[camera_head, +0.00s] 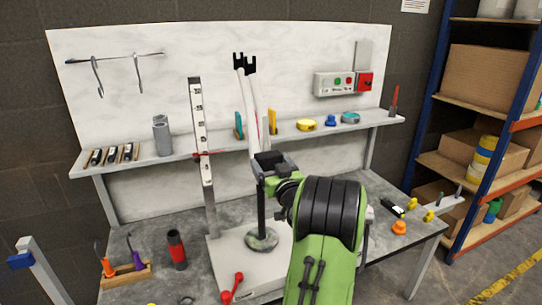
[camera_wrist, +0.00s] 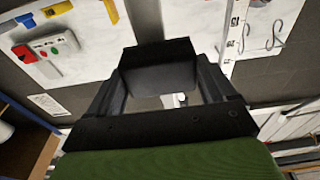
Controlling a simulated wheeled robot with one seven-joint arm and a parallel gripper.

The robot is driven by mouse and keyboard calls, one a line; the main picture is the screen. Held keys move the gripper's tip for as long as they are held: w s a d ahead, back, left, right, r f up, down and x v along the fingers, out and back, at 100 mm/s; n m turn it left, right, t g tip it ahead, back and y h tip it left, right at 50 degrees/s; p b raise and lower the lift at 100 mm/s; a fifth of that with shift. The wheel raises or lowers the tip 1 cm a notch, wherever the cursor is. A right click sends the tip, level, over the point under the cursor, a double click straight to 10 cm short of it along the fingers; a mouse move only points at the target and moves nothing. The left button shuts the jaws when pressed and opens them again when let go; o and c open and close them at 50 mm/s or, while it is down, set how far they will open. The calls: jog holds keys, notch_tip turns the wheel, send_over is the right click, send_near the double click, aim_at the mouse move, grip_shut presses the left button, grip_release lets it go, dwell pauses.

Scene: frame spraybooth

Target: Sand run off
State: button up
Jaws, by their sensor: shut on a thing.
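A white two-legged frame part (camera_head: 248,95) with dark forked ends at its top stands upright in the middle of the bench. A thin reddish mark shows low on its right leg. Its lower end is hidden behind my gripper. My gripper (camera_head: 272,166) is shut on a black block (camera_head: 266,158) in front of the lower part of the white piece. I cannot tell whether the block touches it. In the wrist view, my gripper (camera_wrist: 162,85) has the black block (camera_wrist: 157,68) between its two fingers.
An upright scale (camera_head: 202,135) stands close on the left. A red-and-black cylinder (camera_head: 176,250), a tool holder (camera_head: 127,275) and small yellow and orange knobs (camera_head: 399,227) stand on the bench.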

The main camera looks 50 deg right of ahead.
jog(key=shift+f, duration=0.3)
jog(key=shift+s+a, duration=0.1)
jog(key=shift+s, duration=0.1)
jog(key=shift+r+v, duration=0.15)
jog(key=shift+v, duration=1.2)
jog(key=shift+r+v, duration=0.2)
jog(key=shift+v, duration=1.2)
jog(key=v, duration=0.3)
jog(key=shift+r, duration=0.2)
